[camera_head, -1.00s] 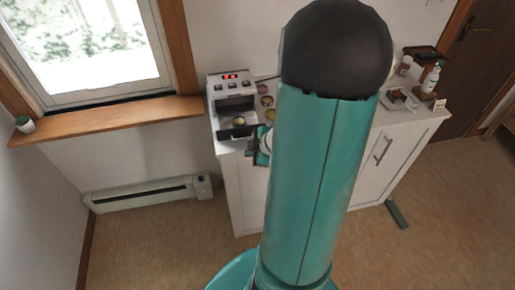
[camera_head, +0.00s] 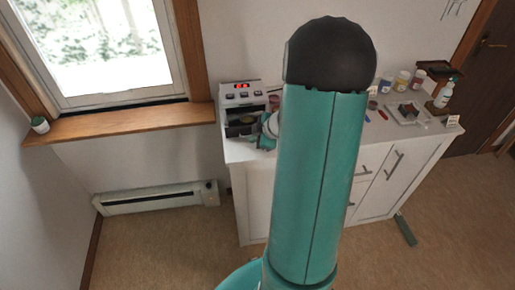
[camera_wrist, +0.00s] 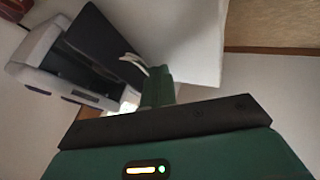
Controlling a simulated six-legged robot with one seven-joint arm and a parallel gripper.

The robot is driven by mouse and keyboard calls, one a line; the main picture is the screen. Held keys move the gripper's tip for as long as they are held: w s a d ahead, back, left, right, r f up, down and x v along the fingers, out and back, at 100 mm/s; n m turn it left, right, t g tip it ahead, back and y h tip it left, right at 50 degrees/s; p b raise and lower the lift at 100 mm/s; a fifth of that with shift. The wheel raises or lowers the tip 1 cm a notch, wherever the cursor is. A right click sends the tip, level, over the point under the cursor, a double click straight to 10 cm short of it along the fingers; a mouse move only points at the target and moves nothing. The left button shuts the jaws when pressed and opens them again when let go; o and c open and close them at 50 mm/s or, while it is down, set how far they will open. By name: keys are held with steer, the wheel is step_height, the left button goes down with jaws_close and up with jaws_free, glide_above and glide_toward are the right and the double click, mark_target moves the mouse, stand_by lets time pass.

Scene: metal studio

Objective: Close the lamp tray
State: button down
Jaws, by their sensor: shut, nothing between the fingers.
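The lamp (camera_head: 240,97) is a white box with a red display, at the back left corner of the white cabinet; it also shows tilted in the wrist view (camera_wrist: 38,50). Its dark tray (camera_head: 240,131) sits low at the lamp's front opening, with a dim yellowish round thing on it. My gripper (camera_head: 264,138) is shut and empty, right in front of the lamp. Its fingers (camera_wrist: 153,74) point toward a dark flat panel in the wrist view.
The white cabinet top (camera_head: 240,152) carries paint jars (camera_head: 402,80), a small tray (camera_head: 405,114) and a bottle (camera_head: 443,95) on the right. My arm hides the middle of the top.

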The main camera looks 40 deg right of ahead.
mark_target(251, 124)
steer(key=w+d, duration=0.2)
steer(key=w, duration=0.1)
steer(key=w+d, duration=0.1)
steer(key=w, duration=0.1)
steer(key=shift+d, duration=0.1)
steer(key=shift+w+d+r, duration=0.1)
steer(key=shift+w+d, duration=0.2)
steer(key=shift+w, duration=0.15)
